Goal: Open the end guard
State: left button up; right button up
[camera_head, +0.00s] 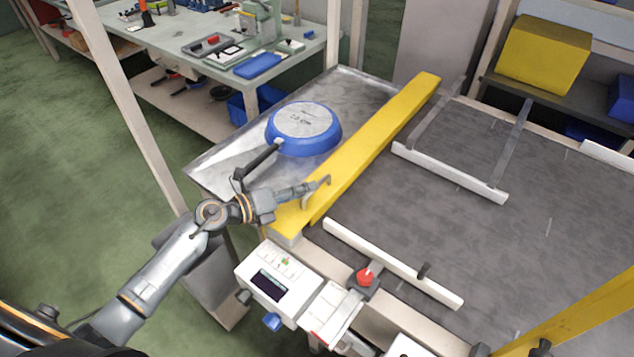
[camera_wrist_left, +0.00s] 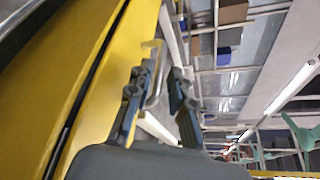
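The end guard (camera_head: 375,145) is a long yellow bar across the end of the conveyor belt, and it lies down along the belt edge. It fills the left of the left wrist view (camera_wrist_left: 85,60). A small bent handle (camera_head: 325,192) stands at its near end. My left gripper (camera_head: 312,187) is at this handle. In the left wrist view its two fingers (camera_wrist_left: 157,88) are apart, with the handle (camera_wrist_left: 154,88) between them; I cannot tell whether either finger touches it. My right gripper is not in view.
A blue pan (camera_head: 303,127) lies upside down on the metal plate (camera_head: 225,168) left of the guard. A control box (camera_head: 262,283) and red button (camera_head: 365,278) are at the near side. White rails (camera_head: 450,173) border the grey belt (camera_head: 430,235). A workbench (camera_head: 165,45) stands behind.

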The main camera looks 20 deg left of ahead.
pick_arm(q)
jog(key=shift+x, duration=1.95)
grip_shut()
